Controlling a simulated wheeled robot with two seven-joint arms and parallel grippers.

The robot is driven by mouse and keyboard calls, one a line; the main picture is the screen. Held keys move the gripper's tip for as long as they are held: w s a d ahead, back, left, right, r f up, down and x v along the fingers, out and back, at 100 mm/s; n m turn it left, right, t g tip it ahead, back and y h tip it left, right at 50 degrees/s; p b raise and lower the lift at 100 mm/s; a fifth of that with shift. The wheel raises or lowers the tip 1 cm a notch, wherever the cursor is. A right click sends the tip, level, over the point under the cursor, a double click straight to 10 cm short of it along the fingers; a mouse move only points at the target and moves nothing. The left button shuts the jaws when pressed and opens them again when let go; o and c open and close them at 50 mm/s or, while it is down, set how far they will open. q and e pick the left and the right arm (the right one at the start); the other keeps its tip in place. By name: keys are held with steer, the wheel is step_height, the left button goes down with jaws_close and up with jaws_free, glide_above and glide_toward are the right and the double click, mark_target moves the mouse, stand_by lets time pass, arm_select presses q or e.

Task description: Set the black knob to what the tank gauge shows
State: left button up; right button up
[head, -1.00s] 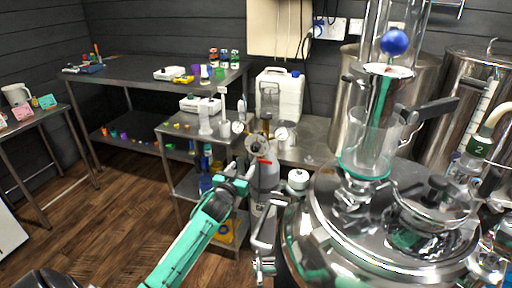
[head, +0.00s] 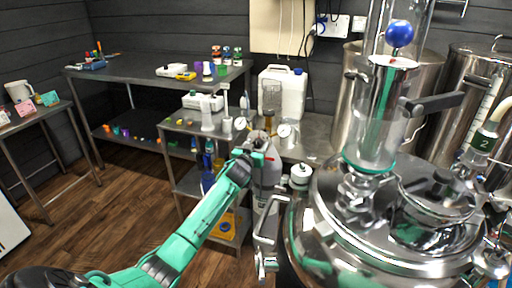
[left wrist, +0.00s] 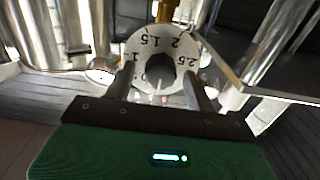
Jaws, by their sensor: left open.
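The black knob (left wrist: 160,68) is a dark round shape at the centre of a pale ring scale marked 1.5, 2 and 2.5 in the left wrist view. My left gripper (left wrist: 160,84) is open, with one finger on each side of the lower half of the scale; whether they touch anything I cannot tell. In the head view my left gripper (head: 260,146) is at the top of a grey cylinder (head: 268,174) and hides the knob. Two round white gauges, one on the left (head: 240,124) and one on the right (head: 287,131), flank it; their readings are too small to tell.
A large steel vessel (head: 330,235) with a glass cylinder (head: 378,120) stands close on the right. A steel cart (head: 182,128) with bottles is behind and left of the arm. A white jerrycan (head: 290,90) stands at the back. The wooden floor at left is clear.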

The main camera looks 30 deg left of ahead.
steer(key=shift+s, duration=0.15)
arm_select(q)
steer(key=shift+c, duration=0.8)
steer(key=c, duration=0.8)
arm_select(e)
steer(key=shift+f, duration=0.1)
